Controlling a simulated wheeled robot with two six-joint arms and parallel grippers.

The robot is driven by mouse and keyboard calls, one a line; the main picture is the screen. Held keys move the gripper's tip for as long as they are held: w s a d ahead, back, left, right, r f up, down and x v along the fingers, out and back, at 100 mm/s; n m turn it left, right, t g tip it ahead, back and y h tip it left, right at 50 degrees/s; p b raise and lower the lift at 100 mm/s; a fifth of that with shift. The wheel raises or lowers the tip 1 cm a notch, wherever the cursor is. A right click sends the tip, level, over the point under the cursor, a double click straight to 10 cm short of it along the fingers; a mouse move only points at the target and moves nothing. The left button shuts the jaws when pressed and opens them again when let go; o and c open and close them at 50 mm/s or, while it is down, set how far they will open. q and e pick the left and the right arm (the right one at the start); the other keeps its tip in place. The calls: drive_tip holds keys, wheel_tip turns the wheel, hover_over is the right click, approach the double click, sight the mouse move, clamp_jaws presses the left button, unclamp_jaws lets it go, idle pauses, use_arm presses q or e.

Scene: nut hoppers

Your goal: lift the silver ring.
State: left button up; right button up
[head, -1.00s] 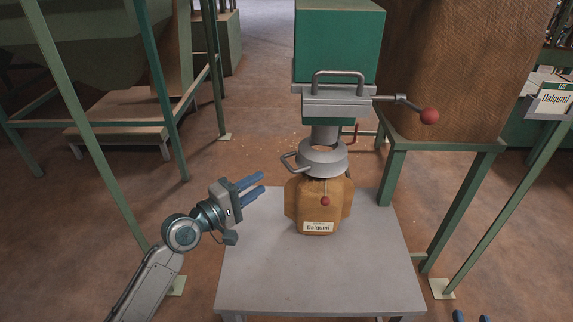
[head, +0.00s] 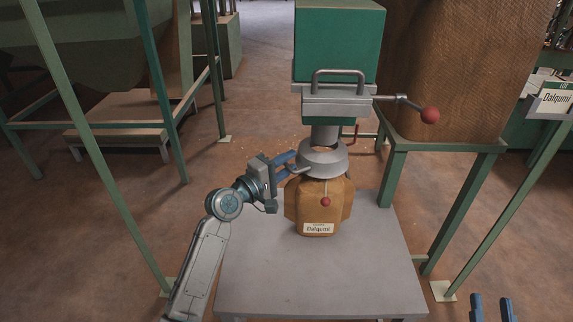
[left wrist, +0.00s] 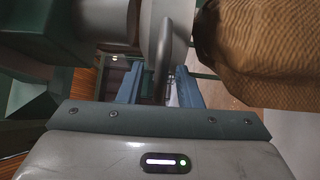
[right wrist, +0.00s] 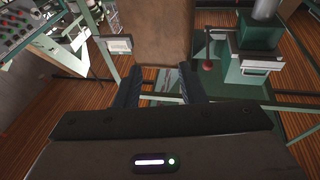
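The silver ring (head: 322,161) sits around the mouth of the brown sack (head: 318,212), under the spout of the green hopper (head: 338,45). A red-knobbed cord hangs at its front, and a loop handle is on its left. My left gripper (head: 290,163) is at that handle. In the left wrist view the handle (left wrist: 167,50) stands between the two blue fingers (left wrist: 158,84), with gaps visible on both sides. The left gripper is open. In the head view the gripper partly hides the handle. My right gripper (head: 492,309) is open and empty at the bottom right, far from the ring.
The sack stands on a grey table (head: 260,285) with bare room in front. The hopper has a grey bar handle and a red-knobbed lever (head: 429,115) sticking out right. Green frame posts stand left and right. A large brown sack (head: 460,60) is behind right.

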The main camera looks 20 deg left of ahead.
use_arm(q)
clamp_jaws()
